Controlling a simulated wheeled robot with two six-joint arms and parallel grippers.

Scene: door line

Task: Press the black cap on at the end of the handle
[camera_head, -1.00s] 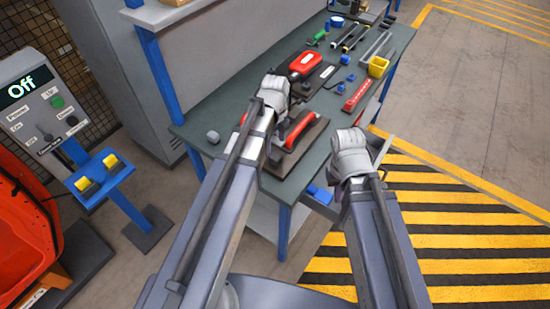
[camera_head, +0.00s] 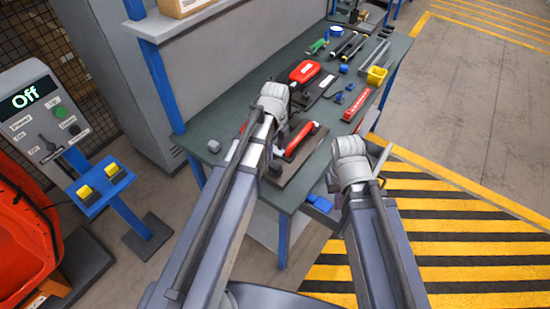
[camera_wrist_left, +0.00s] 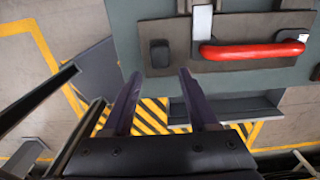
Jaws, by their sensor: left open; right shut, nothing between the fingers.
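A red handle (camera_head: 300,138) is mounted on a dark brown plate (camera_head: 303,166) on the bench; the left wrist view shows the handle (camera_wrist_left: 250,50) close up. A dark, rounded block that looks like the black cap (camera_wrist_left: 160,53) sits on the plate, a short gap left of the handle's end. My left gripper (camera_wrist_left: 160,92) is open and empty, its fingers pointing at the plate's edge below the block. In the head view its fingers are mostly hidden behind my left arm. My right gripper (camera_head: 350,158) is off the bench's right edge, shut, its fingertips hidden.
Striped floor (camera_head: 460,235) lies right.

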